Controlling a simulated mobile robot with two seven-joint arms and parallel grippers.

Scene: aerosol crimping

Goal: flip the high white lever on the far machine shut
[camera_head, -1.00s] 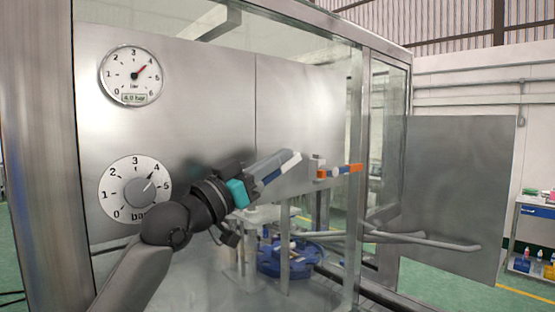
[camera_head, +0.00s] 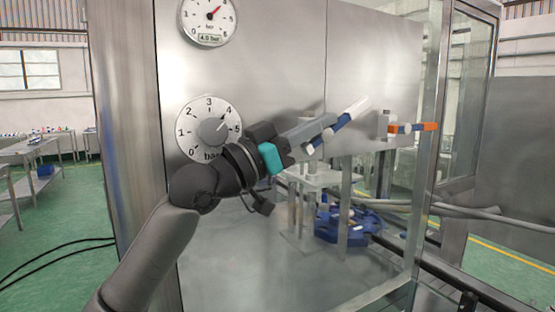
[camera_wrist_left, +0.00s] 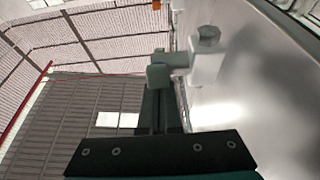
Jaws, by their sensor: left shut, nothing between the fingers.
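My left gripper (camera_head: 330,122) is shut and empty, in front of the steel machine panel, its fingers pointing up and to the right. A slanting blue-and-white lever (camera_head: 359,106) shows just beyond and beside the fingertips; whether they touch it I cannot tell. Its lower white end (camera_head: 310,148) shows below the fingers. In the left wrist view, a white block with a grey hex top (camera_wrist_left: 207,57) and a short side arm stands by the dark shut fingers (camera_wrist_left: 160,100). My right gripper is not in view.
A blue rotary fixture (camera_head: 345,226) stands below, behind glass. A frame post (camera_head: 430,150) rises at the right.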

